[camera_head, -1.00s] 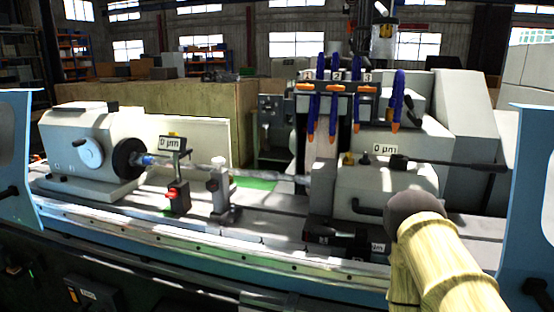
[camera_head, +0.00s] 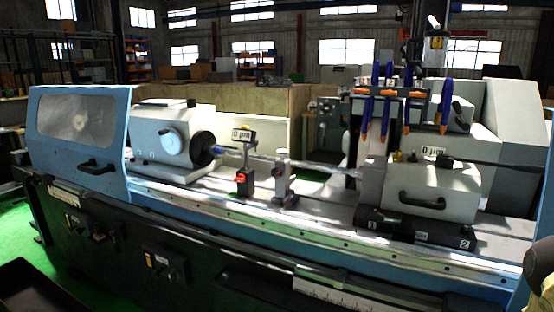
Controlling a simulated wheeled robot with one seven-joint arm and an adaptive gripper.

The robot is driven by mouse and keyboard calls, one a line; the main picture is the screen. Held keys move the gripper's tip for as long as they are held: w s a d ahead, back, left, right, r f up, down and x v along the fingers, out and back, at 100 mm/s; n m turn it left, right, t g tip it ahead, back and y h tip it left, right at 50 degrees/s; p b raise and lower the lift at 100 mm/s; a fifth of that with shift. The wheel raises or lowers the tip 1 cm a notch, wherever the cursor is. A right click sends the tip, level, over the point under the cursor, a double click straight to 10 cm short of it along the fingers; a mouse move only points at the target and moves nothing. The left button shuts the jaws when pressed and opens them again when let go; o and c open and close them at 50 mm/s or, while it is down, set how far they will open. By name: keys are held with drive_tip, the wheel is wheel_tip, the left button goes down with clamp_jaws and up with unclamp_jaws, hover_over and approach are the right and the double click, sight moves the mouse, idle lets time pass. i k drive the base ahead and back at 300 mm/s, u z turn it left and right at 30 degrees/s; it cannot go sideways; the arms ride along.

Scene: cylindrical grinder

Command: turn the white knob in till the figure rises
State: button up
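A cylindrical grinder fills the view. A small steady rest (camera_head: 282,180) with a pale top stands on its table beside the thin shaft (camera_head: 310,165); I cannot tell whether a white knob is on it. A large pale round dial (camera_head: 171,141) is on the headstock (camera_head: 160,120). A gauge display (camera_head: 243,135) on a stand with a red part (camera_head: 241,177) reads 0 µm. My gripper is not seen; only a part of my arm shows at the right edge.
The blue guard with a window (camera_head: 80,125) stands at the left end, another blue panel at the right. Blue coolant hoses (camera_head: 388,95) hang over the wheel area. A dark tray (camera_head: 35,285) is at lower left. Green floor shows at left.

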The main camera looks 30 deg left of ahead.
sight(282, 154)
drive_tip(key=k, duration=0.3)
drive_tip(key=u, duration=0.75)
